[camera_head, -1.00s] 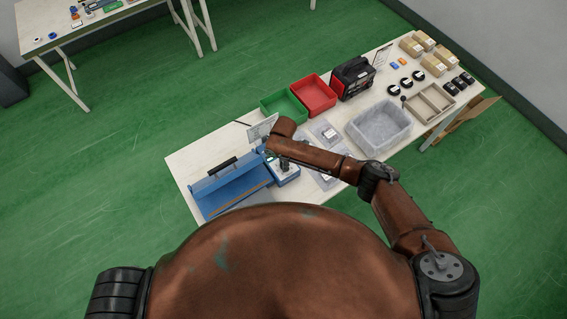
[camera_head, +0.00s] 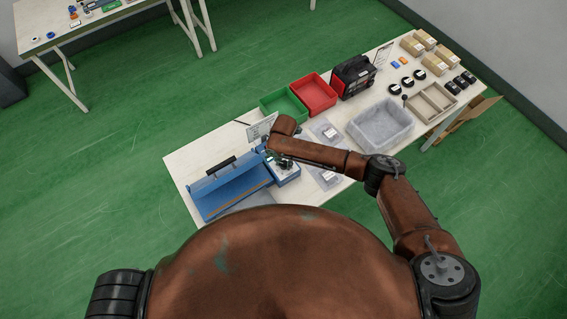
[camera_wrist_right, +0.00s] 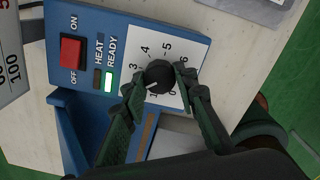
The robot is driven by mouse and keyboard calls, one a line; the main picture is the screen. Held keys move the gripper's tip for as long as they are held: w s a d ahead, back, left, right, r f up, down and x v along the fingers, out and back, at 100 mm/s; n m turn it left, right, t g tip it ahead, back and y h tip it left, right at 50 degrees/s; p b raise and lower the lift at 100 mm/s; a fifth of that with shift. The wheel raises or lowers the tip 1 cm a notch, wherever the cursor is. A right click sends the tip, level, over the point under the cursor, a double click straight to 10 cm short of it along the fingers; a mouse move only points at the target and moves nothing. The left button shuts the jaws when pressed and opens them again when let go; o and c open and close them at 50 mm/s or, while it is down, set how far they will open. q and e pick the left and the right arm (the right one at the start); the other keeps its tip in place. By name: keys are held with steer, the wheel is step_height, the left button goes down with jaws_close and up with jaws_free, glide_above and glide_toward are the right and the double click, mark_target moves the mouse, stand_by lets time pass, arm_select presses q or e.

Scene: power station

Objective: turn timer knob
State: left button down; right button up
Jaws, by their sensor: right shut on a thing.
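The timer knob (camera_wrist_right: 158,76) is black and round with a white pointer line, on a white numbered dial plate (camera_wrist_right: 180,45) in the right wrist view. The pointer faces the lower left, near the low numbers. The dial sits on a blue control box (camera_wrist_right: 92,22), part of the blue sealer (camera_head: 232,190) at the near left of the table. My right gripper (camera_wrist_right: 158,84) is shut on the knob, one finger on each side. In the head view my right gripper (camera_head: 283,160) is small and partly hidden by its arm. My left gripper is not in view.
A red ON/OFF switch (camera_wrist_right: 72,54) and a lit green READY lamp (camera_wrist_right: 109,82) are beside the dial. Green bin (camera_head: 284,105), red bin (camera_head: 314,95), clear tub (camera_head: 380,127) and clear packs (camera_head: 326,132) stand farther along the table.

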mark_target(284, 164)
steer(key=shift+n, duration=0.4)
steer(key=o, duration=1.1)
steer(key=shift+o, duration=0.2)
step_height(284, 164, up, 12)
steer(key=shift+s, duration=0.1)
stand_by(0.3)
